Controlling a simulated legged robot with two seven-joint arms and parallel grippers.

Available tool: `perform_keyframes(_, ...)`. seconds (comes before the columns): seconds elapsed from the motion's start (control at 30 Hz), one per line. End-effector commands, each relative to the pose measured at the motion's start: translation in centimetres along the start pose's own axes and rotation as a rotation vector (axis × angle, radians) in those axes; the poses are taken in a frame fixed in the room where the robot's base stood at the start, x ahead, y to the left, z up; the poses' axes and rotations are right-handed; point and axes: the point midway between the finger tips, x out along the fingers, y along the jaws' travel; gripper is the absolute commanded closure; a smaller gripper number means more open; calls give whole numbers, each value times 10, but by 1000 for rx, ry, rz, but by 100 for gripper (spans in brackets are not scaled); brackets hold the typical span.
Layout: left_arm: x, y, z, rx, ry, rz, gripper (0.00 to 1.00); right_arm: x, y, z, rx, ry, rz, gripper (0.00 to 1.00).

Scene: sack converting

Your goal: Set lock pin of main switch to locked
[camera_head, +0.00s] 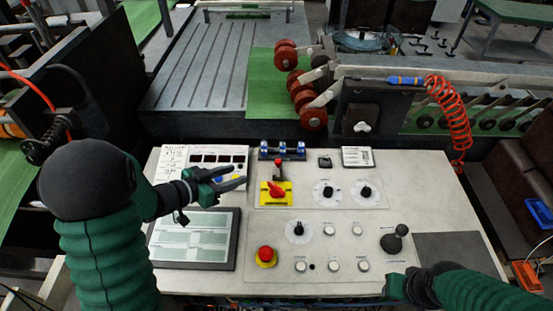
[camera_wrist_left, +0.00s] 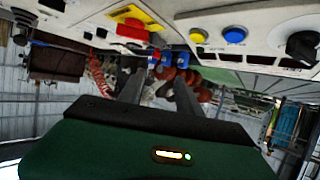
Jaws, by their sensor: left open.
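The main switch (camera_head: 276,192) is a red rotary handle on a yellow plate on the pale control panel. A small upright part with a red top (camera_head: 278,166) stands at the plate's upper edge; it looks like the lock pin, but its exact setting is too small to tell. My left gripper (camera_head: 238,177) is open and empty, left of the switch and apart from it. In the left wrist view the yellow plate (camera_wrist_left: 130,15) and red handle (camera_wrist_left: 132,31) show at the top, beyond the fingers (camera_wrist_left: 160,92). My right gripper (camera_head: 398,288) is at the panel's lower right, its fingers unclear.
Blue connectors (camera_head: 283,151) stand behind the switch. A red emergency button (camera_head: 265,254) sits below it, and a screen (camera_head: 195,238) lies under my left arm. Dials (camera_head: 328,193) and a black joystick (camera_head: 394,240) are to the right. Rollers (camera_head: 300,85) stand behind the panel.

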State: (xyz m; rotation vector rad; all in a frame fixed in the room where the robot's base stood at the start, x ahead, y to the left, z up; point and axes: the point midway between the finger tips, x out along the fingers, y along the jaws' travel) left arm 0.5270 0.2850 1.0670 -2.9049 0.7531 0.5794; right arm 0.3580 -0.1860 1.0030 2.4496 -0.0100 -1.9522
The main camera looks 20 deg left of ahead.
Motion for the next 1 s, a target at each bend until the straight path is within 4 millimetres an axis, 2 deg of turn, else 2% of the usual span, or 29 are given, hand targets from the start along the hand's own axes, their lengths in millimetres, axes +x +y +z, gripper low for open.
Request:
perform_keyframes(0.4,103,-3,1,0,-3,6,59,-4,0,-1,1,0,0,67)
perform_keyframes(0.6,145,-3,0,0,-2,3,59,-7,0,-2,1,0,0,67)
perform_keyframes(0.8,166,-2,0,0,-1,2,59,-8,0,-2,0,0,0,67)
perform_keyframes(1.0,167,-2,0,0,-2,0,59,-8,0,-2,1,0,0,67)
